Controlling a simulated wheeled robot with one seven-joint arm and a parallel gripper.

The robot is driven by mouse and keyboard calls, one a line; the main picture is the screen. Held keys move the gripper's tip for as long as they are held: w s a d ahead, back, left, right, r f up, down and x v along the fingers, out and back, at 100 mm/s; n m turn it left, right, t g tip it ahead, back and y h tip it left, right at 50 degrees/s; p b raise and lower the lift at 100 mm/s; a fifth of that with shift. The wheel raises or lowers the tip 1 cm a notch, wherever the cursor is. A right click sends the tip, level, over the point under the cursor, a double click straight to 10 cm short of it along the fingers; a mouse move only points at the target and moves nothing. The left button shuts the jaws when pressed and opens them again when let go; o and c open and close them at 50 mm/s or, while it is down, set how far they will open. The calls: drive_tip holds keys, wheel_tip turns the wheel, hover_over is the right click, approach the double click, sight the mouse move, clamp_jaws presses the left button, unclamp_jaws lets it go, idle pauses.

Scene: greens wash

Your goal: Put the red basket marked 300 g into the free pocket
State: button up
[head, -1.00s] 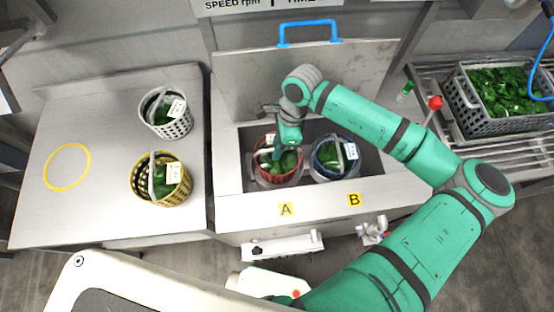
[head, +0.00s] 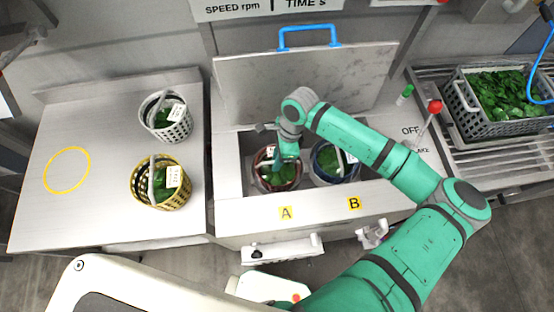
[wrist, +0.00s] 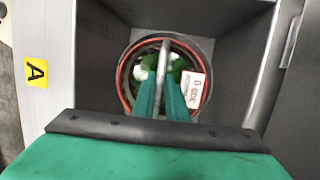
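The red basket (head: 264,184) with greens and a white tag is down inside pocket A of the steel basin, below its rim. In the wrist view the red basket's rim (wrist: 122,75) shows as a ring within the pocket walls, with its tag (wrist: 193,90) at the right; I cannot read the tag surely. My gripper (head: 287,157) is above it, fingers pointing down. In the wrist view my gripper (wrist: 161,78) has its two fingers closed on either side of the basket's pale handle (wrist: 165,55). Whether the basket touches the pocket floor is hidden.
A blue basket (head: 318,172) fills pocket B, right beside. A white basket (head: 178,130) and a yellow basket (head: 146,195) stand on the left bench near an empty yellow ring (head: 46,170). The raised lid (head: 250,85) is behind; a grey crate (head: 468,118) of greens is right.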

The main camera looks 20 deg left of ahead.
drive_tip(key=shift+o, duration=1.2)
drive_tip(key=v, duration=1.2)
drive_tip(key=shift+w, duration=0.1)
